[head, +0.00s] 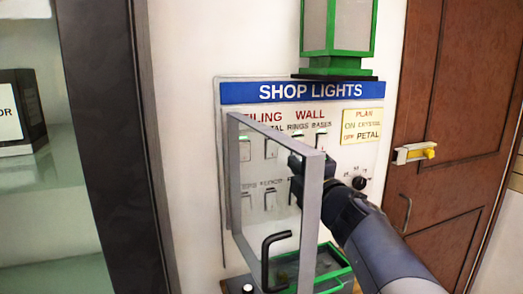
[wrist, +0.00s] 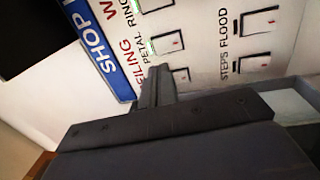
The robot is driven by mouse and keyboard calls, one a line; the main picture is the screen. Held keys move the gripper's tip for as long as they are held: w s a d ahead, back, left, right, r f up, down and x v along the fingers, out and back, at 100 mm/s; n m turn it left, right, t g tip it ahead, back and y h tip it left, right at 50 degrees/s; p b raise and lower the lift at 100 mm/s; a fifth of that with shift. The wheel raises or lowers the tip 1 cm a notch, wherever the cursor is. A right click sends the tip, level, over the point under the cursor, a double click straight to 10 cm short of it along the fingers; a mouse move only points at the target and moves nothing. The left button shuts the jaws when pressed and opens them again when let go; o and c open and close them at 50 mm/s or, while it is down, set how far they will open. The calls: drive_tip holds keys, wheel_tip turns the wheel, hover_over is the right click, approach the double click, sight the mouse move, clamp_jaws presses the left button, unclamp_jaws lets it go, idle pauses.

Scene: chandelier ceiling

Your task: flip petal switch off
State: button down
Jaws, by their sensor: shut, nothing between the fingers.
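The petal switch (wrist: 167,42) is a white rocker in a dark frame beside the word PETAL in the wrist view.
The SHOP LIGHTS panel (head: 291,92) has several other rockers and a black knob (head: 359,183). A grey open frame (head: 308,215) with a black handle (head: 266,260) stands out close beside my gripper. A green lantern (head: 337,35) is above, a wooden door (head: 455,90) right.

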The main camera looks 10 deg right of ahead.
drive_tip(key=x, duration=0.8)
drive_tip(key=shift+w+p, duration=0.35)
drive_tip(key=shift+r, duration=0.15)
drive_tip(key=shift+w+a+g+p, duration=0.15)
drive_tip(key=shift+g+p, duration=0.15)
drive_tip(key=shift+p, duration=0.85)
